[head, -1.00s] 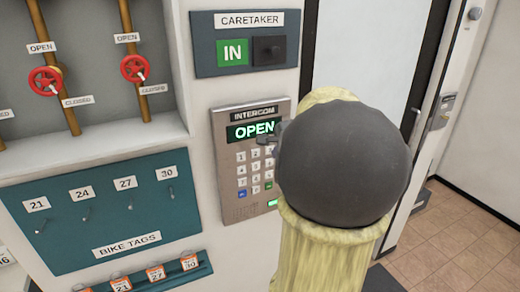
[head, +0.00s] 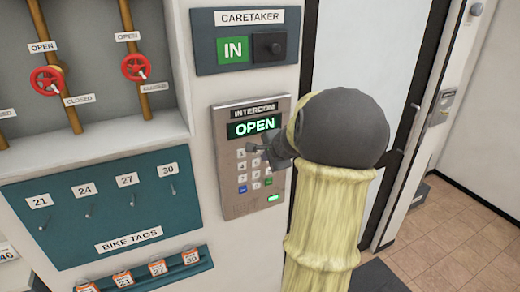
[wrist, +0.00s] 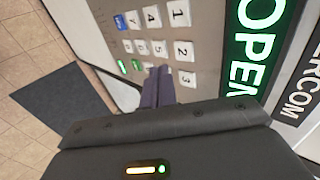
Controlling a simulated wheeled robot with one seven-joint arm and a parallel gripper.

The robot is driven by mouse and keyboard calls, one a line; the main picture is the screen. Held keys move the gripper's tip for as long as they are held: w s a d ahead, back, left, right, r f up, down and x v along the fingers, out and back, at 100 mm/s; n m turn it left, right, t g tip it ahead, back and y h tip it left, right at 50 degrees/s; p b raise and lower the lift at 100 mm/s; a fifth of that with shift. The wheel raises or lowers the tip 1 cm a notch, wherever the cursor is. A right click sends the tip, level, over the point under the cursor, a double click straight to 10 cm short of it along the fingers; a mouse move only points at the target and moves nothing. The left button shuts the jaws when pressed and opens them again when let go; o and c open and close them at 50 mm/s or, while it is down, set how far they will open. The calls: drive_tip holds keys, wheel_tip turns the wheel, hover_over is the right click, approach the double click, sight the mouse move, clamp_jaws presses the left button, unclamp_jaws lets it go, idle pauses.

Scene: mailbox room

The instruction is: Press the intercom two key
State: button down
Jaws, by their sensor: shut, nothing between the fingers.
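The intercom (head: 228,190) is a grey wall panel with a keypad and a green display (head: 254,127) reading OPEN. In the wrist view it appears turned sideways. The two key (wrist: 184,51) shows there between the one key (wrist: 180,12) and the three key (wrist: 187,80). My gripper (wrist: 160,74) is shut and empty, its fingertips in front of the keypad, over the area beside the three key and below the two key in the picture. In the head view my gripper (head: 258,147) is at the upper keys and hides some of them. I cannot tell whether it touches.
A caretaker panel (head: 207,65) with a green IN sign and a black switch is above the intercom. A bike tags board (head: 90,215) with hooks is at left, below red valves (head: 46,80). A door (head: 355,50) is at right.

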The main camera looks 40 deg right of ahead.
sight(260, 151)
drive_tip(key=shift+w+d+f+p, duration=0.1)
drive_tip(key=shift+w+d+p, duration=0.1)
drive_tip(key=shift+w+p, duration=0.45)
drive_tip(key=shift+w+d+f+p, duration=0.15)
drive_tip(key=shift+w+p, duration=0.25)
drive_tip(key=shift+w, duration=0.5)
drive_tip(key=shift+w+d+f+p, duration=0.1)
drive_tip(key=shift+w+d+p, duration=0.1)
drive_tip(key=shift+w+p, duration=0.45)
drive_tip(key=shift+w, duration=0.2)
drive_tip(key=shift+w+d+r, duration=0.1)
drive_tip(key=shift+w+r, duration=0.2)
drive_tip(key=shift+w, duration=0.15)
